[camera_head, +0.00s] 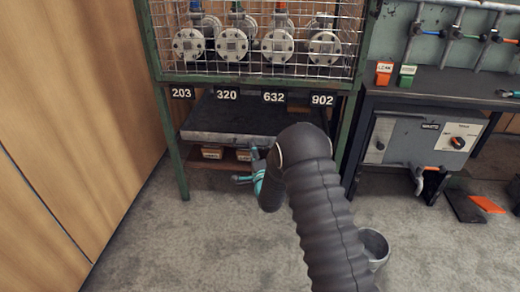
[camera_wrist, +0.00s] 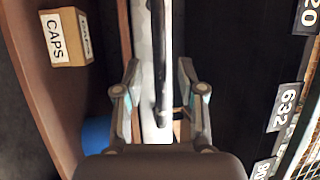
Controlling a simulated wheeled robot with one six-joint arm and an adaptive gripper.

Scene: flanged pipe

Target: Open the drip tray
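The drip tray (camera_head: 255,112) is a wide dark tray with a grey front edge, low in the green rack under the number plates. It looks pushed in. In the wrist view its pale grey front (camera_wrist: 147,85) runs up the middle, with a dark rod-like handle (camera_wrist: 160,60) along it. My gripper (camera_head: 252,167) is just in front of and below the tray front, partly hidden by my arm. In the wrist view my gripper (camera_wrist: 159,72) is open, one finger on each side of the handle, with gaps visible. I cannot tell whether the fingers reach past the handle.
Above the tray are number plates (camera_head: 273,97) and a wire cage (camera_head: 262,38) with flanged valves. A brown shelf below holds small boxes, one marked CAPS (camera_wrist: 65,37). A grey bucket (camera_head: 374,246) stands on the right. The floor on the left is clear up to the wooden wall.

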